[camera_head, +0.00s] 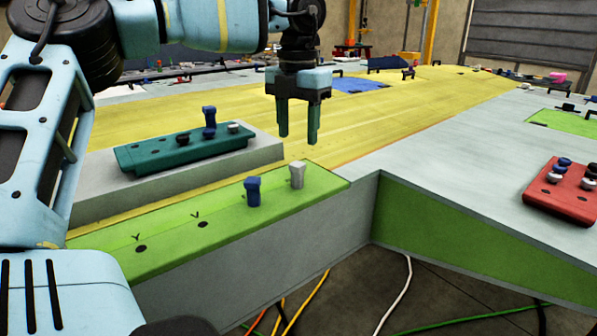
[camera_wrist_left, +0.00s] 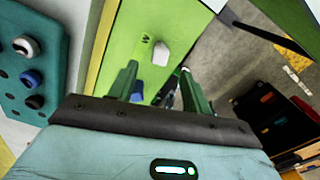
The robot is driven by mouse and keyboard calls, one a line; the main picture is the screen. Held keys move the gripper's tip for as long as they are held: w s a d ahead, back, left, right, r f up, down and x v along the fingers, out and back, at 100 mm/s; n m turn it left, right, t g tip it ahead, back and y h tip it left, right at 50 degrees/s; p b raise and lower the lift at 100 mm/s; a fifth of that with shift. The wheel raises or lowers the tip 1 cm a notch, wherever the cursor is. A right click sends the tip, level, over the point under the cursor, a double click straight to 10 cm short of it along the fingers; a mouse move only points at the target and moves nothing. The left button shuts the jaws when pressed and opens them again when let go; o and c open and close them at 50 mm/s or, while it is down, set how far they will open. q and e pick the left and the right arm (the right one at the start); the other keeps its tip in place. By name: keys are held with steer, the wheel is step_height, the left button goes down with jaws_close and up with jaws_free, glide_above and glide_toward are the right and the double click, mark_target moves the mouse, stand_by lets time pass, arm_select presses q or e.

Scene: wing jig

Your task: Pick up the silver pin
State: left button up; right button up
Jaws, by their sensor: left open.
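A silver pin (camera_head: 297,174) stands upright in the light green strip (camera_head: 165,255), near its right end. It also shows in the left wrist view (camera_wrist_left: 160,53), just beyond the fingertips. A blue pin (camera_head: 253,191) stands beside it to the left; in the wrist view a finger partly hides this blue pin (camera_wrist_left: 136,94). My left gripper (camera_head: 298,140) points down above the silver pin, its fingers apart with nothing between them. In the wrist view the same gripper (camera_wrist_left: 159,72) is open. My right gripper is out of view.
A teal block (camera_head: 150,156) with blue, dark and silver pins sits behind the strip on a grey ledge. A red block (camera_head: 543,200) with several pins is at the right. The strip's left part has empty holes. Cables lie on the floor below.

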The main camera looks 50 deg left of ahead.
mark_target(297, 163)
arm_select(q)
steer(key=shift+f, duration=0.1)
steer(key=shift+s+d+f, duration=0.1)
steer(key=shift+s+f, duration=0.05)
steer(key=shift+f, duration=0.1)
steer(key=shift+f+p, duration=0.5)
steer(key=shift+f, duration=3.05)
jaws_close()
